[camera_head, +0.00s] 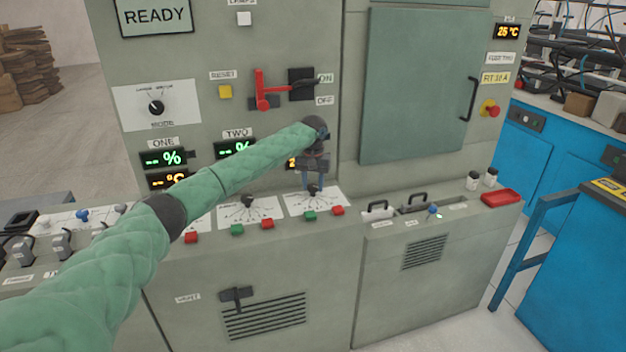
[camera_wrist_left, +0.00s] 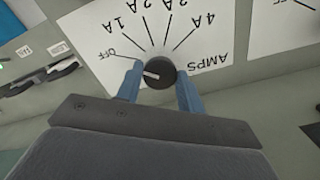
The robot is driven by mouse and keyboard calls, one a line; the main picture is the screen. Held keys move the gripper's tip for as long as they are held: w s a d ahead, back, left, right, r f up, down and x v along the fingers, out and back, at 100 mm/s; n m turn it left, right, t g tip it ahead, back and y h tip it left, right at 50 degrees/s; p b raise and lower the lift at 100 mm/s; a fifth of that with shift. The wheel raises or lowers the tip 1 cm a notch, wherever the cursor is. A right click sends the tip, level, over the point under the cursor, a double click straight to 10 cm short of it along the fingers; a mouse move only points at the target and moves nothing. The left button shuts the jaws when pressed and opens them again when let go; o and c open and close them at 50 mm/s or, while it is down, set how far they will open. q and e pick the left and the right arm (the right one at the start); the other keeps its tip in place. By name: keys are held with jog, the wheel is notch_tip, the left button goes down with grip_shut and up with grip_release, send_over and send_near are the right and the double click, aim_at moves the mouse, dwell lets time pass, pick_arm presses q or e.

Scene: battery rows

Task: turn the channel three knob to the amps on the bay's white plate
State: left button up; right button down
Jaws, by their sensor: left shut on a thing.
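The channel three knob (camera_head: 314,190) is black and stands on a white dial plate (camera_head: 330,203) on the sloping ledge. In the left wrist view the knob (camera_wrist_left: 159,73) has a white pointer mark facing left, near OFF. The dial (camera_wrist_left: 215,40) reads OFF, 1A, 2A, 3A, 4A and AMPS. My left gripper (camera_head: 313,181) points down over the knob; its blue fingers (camera_wrist_left: 159,84) are shut on the knob's sides. A white plate (camera_head: 500,58) is at the bay's upper right, its text too small to read surely. My right gripper is not in view.
A yellow label (camera_head: 495,78) sits below the white plate. A second dial knob (camera_head: 247,201) stands left of my gripper. Green (camera_head: 310,216) and red (camera_head: 338,211) buttons lie just in front. A red lever switch (camera_head: 262,92) is on the panel above.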

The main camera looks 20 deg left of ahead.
aim_at(313, 186)
pick_arm(q)
jog(key=m+p, duration=0.2)
jog(key=shift+r+m, duration=0.1)
jog(key=shift+m, duration=0.2)
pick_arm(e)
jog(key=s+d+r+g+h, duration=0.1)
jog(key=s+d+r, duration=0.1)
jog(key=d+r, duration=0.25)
pick_arm(q)
jog(key=shift+m+p, duration=0.8)
jog(key=shift+p, duration=0.1)
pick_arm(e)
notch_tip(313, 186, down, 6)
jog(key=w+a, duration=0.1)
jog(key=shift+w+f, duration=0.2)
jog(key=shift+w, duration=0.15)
pick_arm(q)
jog(key=o, duration=1)
jog(key=shift+r, duration=0.15)
notch_tip(313, 186, up, 6)
jog(key=shift+f+b, duration=0.15)
jog(key=shift+b, duration=0.7)
jog(key=shift+r, duration=0.8)
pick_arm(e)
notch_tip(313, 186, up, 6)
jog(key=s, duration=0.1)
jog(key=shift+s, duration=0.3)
